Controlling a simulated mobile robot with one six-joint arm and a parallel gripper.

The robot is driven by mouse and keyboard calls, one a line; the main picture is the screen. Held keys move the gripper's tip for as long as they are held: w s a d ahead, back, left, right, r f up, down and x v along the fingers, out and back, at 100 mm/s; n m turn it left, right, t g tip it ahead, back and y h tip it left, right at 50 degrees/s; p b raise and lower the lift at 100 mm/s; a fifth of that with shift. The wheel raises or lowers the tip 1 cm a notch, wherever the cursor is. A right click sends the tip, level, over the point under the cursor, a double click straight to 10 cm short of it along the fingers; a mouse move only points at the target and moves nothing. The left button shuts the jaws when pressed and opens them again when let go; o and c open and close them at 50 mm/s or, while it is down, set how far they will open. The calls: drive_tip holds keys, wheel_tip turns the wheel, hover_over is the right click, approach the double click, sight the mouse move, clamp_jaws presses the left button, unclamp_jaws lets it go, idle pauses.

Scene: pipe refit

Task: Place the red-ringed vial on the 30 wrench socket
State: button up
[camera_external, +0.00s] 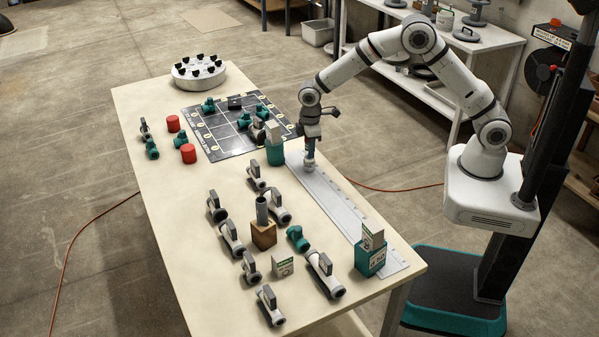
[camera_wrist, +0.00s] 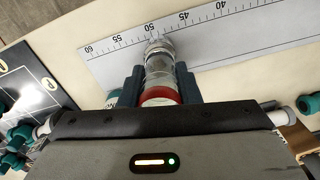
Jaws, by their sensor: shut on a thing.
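My gripper (camera_external: 311,146) points down over the far end of the long pale ruler strip (camera_external: 338,207). In the wrist view my gripper (camera_wrist: 159,76) is shut on the red-ringed vial (camera_wrist: 158,66), a clear tube with a red band between the two dark fingers. Its silvery far end is near the 50 mark of the ruler strip (camera_wrist: 232,38). In the external view the vial's pale lower end (camera_external: 309,164) shows below the fingers, upright. I cannot tell whether it touches the strip. I cannot make out which thing is the 30 wrench socket.
A teal box with cards (camera_external: 370,256) stands at the strip's near end; another teal block (camera_external: 275,153) is left of my gripper. A wooden block with a grey tube (camera_external: 263,234) stands among several valves. A black gridded board (camera_external: 215,146) and white round rack (camera_external: 198,76) lie farther back.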

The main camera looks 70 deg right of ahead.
drive_tip(key=shift+f, duration=0.3)
drive_tip(key=o, duration=0.9)
drive_tip(key=shift+o, duration=0.2)
drive_tip(key=shift+r, duration=0.1)
wheel_tip(320, 180, up, 12)
drive_tip(key=shift+f+b, duration=0.1)
drive_tip(key=shift+b, duration=0.5)
drive_tip(key=s+d+r+m, duration=0.1)
drive_tip(key=s+d+r, duration=0.2)
drive_tip(key=s+r, duration=0.35)
drive_tip(key=s+d+m+t, duration=0.1)
drive_tip(key=s+d+m, duration=0.1)
drive_tip(key=s, duration=1.2)
drive_tip(key=s+d+m+t, duration=0.2)
drive_tip(key=s+d+m, duration=0.1)
drive_tip(key=s, duration=1)
drive_tip(key=shift+s+d+r, duration=0.35)
drive_tip(key=shift+d, duration=0.35)
